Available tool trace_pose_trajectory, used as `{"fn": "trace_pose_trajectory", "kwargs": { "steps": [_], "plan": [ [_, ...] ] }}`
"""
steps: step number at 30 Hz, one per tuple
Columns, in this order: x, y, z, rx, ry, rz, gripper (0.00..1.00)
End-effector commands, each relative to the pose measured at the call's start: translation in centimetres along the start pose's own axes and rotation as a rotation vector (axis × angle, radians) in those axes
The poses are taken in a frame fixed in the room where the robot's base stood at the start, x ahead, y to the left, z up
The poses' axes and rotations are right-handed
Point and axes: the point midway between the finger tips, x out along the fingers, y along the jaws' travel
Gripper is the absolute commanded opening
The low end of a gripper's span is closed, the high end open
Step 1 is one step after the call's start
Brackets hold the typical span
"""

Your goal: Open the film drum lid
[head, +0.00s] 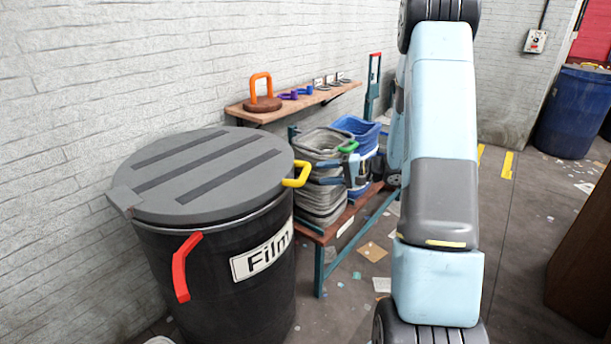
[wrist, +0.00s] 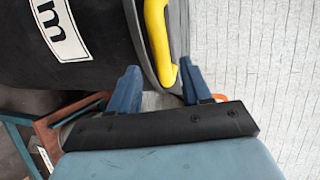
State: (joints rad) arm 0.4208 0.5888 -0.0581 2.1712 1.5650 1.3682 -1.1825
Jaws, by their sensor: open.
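The film drum (head: 215,275) is a black barrel with a white "Film" label, standing against the wall. Its round grey lid (head: 235,190) with dark strips lies flat and closed on top. A yellow handle (head: 297,174) sticks out from the lid's right edge. My gripper (head: 322,173) is just right of this handle, pointing at it. In the wrist view, my gripper (wrist: 159,68) is open, and the yellow handle (wrist: 157,35) reaches between the fingertips, closer to the right finger. I cannot tell whether they touch.
A red handle (head: 181,267) is on the drum's front. Stacked grey crates (head: 322,205) and blue crates (head: 358,128) stand on a rack behind my gripper. A wall shelf (head: 308,101) holds an orange-handled item. Litter lies on the floor; a blue barrel (head: 572,112) is far right.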

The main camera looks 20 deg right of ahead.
Motion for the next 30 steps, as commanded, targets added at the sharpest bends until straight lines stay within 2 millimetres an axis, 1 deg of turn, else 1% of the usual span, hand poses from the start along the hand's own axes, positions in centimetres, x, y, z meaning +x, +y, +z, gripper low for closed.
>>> {"fn": "trace_pose_trajectory", "kwargs": {
  "steps": [1,6,12,18,26,30],
  "plan": [
    [1.0,0.0,0.1,0.000,-0.004,0.000,0.48],
    [3.9,0.0,0.1,0.000,-0.003,0.000,0.48],
    [6.2,0.0,0.1,0.000,-0.002,0.001,0.48],
    [7.2,0.0,0.0,0.000,0.000,0.000,0.48],
    [7.2,0.0,0.0,0.000,0.001,0.000,0.48],
    [7.2,0.0,0.0,0.000,0.001,0.000,0.36]
  ]
}}
